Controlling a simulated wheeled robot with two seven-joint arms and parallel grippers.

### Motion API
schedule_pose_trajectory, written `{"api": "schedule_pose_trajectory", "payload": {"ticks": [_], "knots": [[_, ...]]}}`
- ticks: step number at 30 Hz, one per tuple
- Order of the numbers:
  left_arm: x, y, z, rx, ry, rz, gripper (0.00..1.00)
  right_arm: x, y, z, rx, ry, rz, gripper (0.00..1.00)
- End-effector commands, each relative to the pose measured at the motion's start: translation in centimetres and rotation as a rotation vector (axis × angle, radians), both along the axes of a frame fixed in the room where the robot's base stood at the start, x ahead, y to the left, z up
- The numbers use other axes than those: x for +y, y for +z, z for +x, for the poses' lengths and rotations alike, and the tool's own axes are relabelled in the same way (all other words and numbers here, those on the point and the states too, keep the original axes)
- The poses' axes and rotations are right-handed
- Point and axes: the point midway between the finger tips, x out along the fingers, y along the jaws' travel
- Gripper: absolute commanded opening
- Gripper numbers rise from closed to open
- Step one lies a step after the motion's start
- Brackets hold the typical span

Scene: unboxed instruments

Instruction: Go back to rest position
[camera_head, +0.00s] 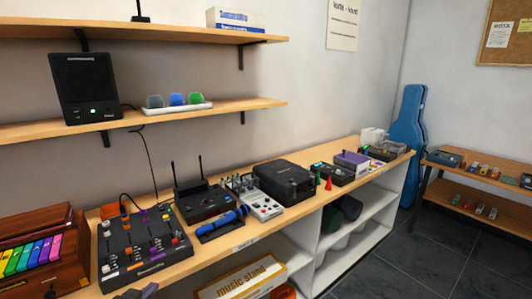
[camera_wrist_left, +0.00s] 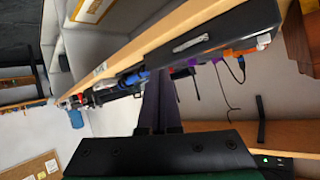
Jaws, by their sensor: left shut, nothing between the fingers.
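My left gripper (camera_head: 137,292) shows only as a small dark tip at the bottom edge of the head view, in front of the long wooden bench (camera_head: 97,292). In the left wrist view my left gripper (camera_wrist_left: 159,100) has its two dark fingers together, with nothing seen between them. The bench and its instruments appear tilted beyond the fingers there. My right gripper is in neither view.
The bench holds a toy with coloured keys (camera_head: 38,256), a mixer (camera_head: 143,244), a blue microphone (camera_head: 222,224) and a black case (camera_head: 285,182). Wall shelves carry a speaker (camera_head: 86,88). A blue instrument case (camera_head: 403,140) stands beyond. The dark floor (camera_head: 430,255) is clear at right.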

Motion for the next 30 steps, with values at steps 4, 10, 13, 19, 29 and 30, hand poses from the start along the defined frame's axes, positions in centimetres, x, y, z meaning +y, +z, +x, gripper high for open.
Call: {"api": "schedule_pose_trajectory", "payload": {"ticks": [4,10,13,19,29,30], "knots": [[-2.8,-5.0,-6.5,0.276,-0.029,-0.029,0.0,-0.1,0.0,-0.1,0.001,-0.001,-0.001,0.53],[-5.1,-8.5,-14.0,0.551,-0.036,-0.052,0.0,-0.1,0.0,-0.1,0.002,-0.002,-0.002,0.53],[-5.8,-9.4,-17.6,0.669,-0.032,-0.059,0.0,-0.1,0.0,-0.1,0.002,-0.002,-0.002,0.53],[-6.5,-13.8,-19.7,0.785,-0.027,-0.061,0.0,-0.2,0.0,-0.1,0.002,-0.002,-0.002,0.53],[-6.6,-26.5,-20.3,0.84,-0.033,-0.055,0.0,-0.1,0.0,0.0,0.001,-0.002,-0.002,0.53],[-6.5,-28.4,-20.9,0.85,-0.034,-0.053,0.0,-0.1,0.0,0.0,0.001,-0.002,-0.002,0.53]]}}
